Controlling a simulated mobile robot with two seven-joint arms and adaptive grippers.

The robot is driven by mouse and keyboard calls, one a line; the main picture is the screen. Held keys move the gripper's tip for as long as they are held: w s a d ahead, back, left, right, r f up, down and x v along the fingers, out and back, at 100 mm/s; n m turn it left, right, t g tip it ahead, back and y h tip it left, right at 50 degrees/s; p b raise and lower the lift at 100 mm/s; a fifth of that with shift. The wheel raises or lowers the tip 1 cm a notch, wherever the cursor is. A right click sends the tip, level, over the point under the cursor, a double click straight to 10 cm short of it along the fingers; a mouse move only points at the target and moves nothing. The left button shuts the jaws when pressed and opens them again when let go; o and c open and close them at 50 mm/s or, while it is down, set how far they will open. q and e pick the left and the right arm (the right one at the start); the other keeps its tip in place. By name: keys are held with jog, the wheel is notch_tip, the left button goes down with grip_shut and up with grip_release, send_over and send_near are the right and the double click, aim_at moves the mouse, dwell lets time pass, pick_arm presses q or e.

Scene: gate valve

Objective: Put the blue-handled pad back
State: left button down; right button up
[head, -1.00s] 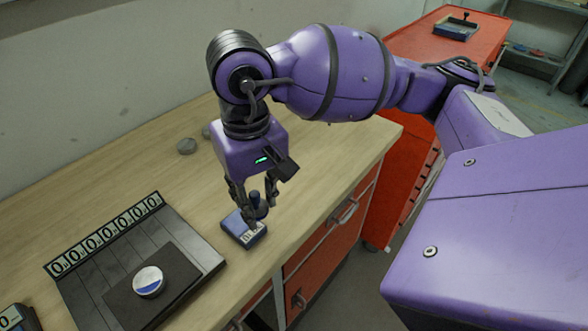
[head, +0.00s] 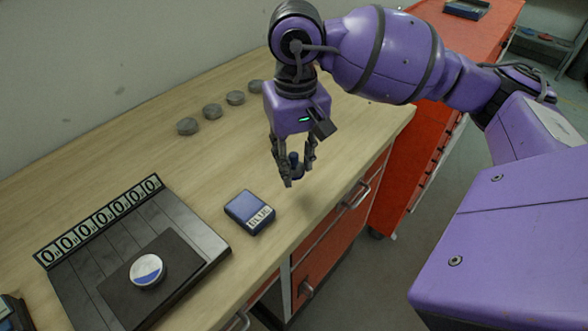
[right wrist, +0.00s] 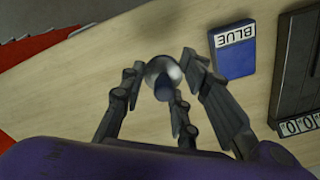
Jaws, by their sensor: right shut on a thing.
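My right gripper (head: 296,178) is shut on the blue-handled pad (head: 295,166). Only part of its dark blue handle shows between the fingers in the head view. In the right wrist view the pad (right wrist: 163,72) shows a round greyish head beyond the fingers. It appears held above the bench near the front edge. A blue box labelled BLUE (head: 246,208) lies on the bench, left of and nearer than the gripper. It also shows in the right wrist view (right wrist: 236,58), apart from the pad. My left gripper is not in view.
A dark stand (head: 190,220) with a row of zero plates holds a round white-and-blue disc (head: 148,270). Several grey discs (head: 212,111) lie along the back of the bench (head: 130,160). A red cabinet (head: 425,130) stands to the right.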

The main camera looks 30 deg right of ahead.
aim_at(293, 183)
jog(key=shift+w+d+f, duration=0.2)
jog(key=shift+w+f, duration=0.45)
jog(key=shift+f, duration=0.1)
jog(key=shift+w+d+f, duration=0.1)
jog(key=shift+w+f, duration=0.1)
jog(key=shift+f, duration=1.55)
jog(key=shift+f, duration=0.3)
jog(key=o, duration=1)
jog(key=shift+r, duration=0.1)
jog(key=shift+r, duration=0.1)
notch_tip(293, 183, up, 12)
jog(key=shift+r, duration=0.15)
